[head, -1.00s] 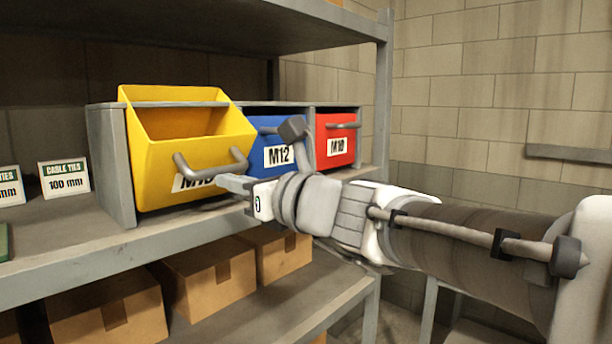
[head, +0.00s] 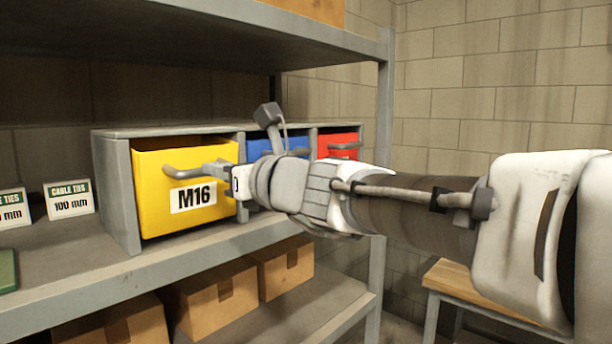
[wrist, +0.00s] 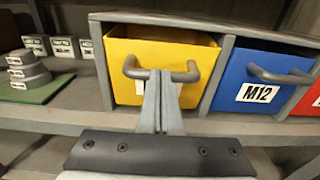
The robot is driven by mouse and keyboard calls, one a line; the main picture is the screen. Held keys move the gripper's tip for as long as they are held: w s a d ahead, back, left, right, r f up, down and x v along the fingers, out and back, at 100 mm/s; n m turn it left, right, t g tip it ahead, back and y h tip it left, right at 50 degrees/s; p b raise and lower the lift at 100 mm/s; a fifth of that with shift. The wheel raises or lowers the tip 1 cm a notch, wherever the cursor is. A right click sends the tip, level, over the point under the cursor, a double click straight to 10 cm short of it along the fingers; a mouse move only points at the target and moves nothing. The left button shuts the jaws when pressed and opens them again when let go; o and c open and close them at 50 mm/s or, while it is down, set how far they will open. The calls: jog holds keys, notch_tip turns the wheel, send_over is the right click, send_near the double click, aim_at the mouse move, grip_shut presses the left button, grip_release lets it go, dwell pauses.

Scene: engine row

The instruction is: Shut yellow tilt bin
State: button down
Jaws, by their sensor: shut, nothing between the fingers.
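The yellow tilt bin (head: 186,213), labelled M16, sits in the left bay of a grey bin housing (head: 118,190). Its front stands close to upright, with a narrow dark gap showing along the top in the head view. In the wrist view the yellow bin (wrist: 190,92) fills its bay and its grey handle (wrist: 190,74) crosses the front. My gripper (head: 212,170) is shut and empty, with its fingertips at the handle. In the wrist view my fingers (wrist: 160,85) are together at the middle of the handle and hide most of the label.
A blue bin (wrist: 262,85) and a red bin (head: 338,146) stand to the right in the same housing. Cable-tie signs (head: 68,200) stand to the left on the shelf. A shelf (head: 190,15) hangs above, and cardboard boxes (head: 217,295) sit below.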

jog(key=shift+w+a+r, duration=0.45)
jog(key=shift+a+r, duration=0.05)
jog(key=shift+a, duration=0.1)
jog(key=shift+w+a+r, duration=0.1)
dwell(0.6)
